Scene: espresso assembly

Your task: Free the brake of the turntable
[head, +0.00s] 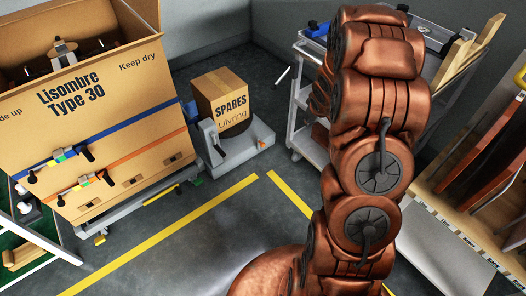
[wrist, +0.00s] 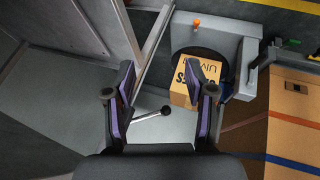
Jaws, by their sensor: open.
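The turntable shows in the head view as a dark round plate (head: 236,130) set in a grey base (head: 258,150). A cardboard box marked SPARES (head: 222,98) stands on it. A small orange knob (head: 262,143) sits on the base; in the wrist view this orange knob (wrist: 196,22) is at the top. I cannot tell whether it is the brake. My gripper (wrist: 167,82) is open and empty in the wrist view. The SPARES box (wrist: 201,80) shows beyond its right finger. A rod with a black ball (wrist: 165,111) shows between the fingers. In the head view my arm hides the gripper.
A large Lisombre carton (head: 110,110) with blue and orange straps stands left of the turntable. A grey trolley (head: 300,100) stands to the right, partly behind my arm. Yellow lines (head: 170,235) mark clear floor in front. Wooden boards lean at far right.

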